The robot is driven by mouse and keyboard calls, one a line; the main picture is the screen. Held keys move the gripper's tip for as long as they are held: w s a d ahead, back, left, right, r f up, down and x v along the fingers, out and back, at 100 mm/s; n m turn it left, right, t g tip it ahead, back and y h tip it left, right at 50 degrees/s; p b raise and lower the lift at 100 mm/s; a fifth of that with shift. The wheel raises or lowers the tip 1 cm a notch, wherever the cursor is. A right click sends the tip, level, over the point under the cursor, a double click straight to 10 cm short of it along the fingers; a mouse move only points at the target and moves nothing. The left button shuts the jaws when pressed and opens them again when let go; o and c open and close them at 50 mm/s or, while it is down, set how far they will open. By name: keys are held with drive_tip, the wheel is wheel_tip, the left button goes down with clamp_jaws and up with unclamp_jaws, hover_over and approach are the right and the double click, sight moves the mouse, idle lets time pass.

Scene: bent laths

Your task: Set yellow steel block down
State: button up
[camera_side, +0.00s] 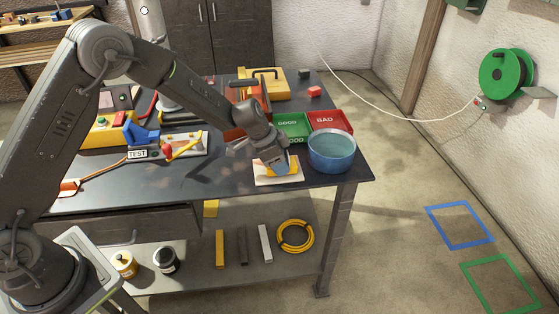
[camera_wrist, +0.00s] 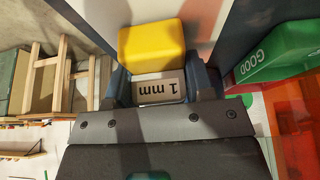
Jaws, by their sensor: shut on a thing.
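The yellow steel block (camera_wrist: 152,46) shows large in the wrist view, with a grey face marked "1 mm" (camera_wrist: 160,90) on its near side. My gripper (camera_wrist: 163,78) has a dark blue finger on each side of that grey part and is shut on the block. In the side view my gripper (camera_side: 279,168) points down over a pale board (camera_side: 264,181) near the table's right front. A little yellow (camera_side: 293,164) shows beside the fingers there. The fingers hide most of the block, and I cannot tell whether it touches the board.
A blue round tub (camera_side: 332,153) stands close on the right of my gripper. A green GOOD tray (camera_side: 291,124) and a red BAD tray (camera_side: 330,120) lie behind. An orange-red upright thing (camera_side: 240,116) stands behind my wrist. The dark tabletop (camera_side: 225,180) is clear to the left front.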

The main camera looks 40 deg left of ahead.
drive_tip(key=shift+f, duration=0.1)
drive_tip(key=o, duration=1.1)
drive_tip(key=shift+a+r, duration=0.1)
drive_tip(key=shift+r, duration=0.4)
drive_tip(key=s+a+r+n+y, duration=0.1)
drive_tip(key=s+a+r+n, duration=0.1)
drive_tip(key=s+r, duration=0.75)
drive_tip(key=s+a+r+n, duration=0.15)
drive_tip(key=s+r, duration=0.45)
drive_tip(key=r, duration=0.6)
drive_tip(key=s+a+n+t+y, duration=0.1)
drive_tip(key=s+n, duration=0.1)
drive_tip(key=s, duration=0.7)
drive_tip(key=s+a+r+n+t+y, duration=0.1)
drive_tip(key=s+a+n, duration=0.1)
drive_tip(key=s, duration=0.6)
drive_tip(key=shift+s+a+r+n, duration=0.3)
drive_tip(key=shift+s+n, duration=0.05)
drive_tip(key=shift+n, duration=0.4)
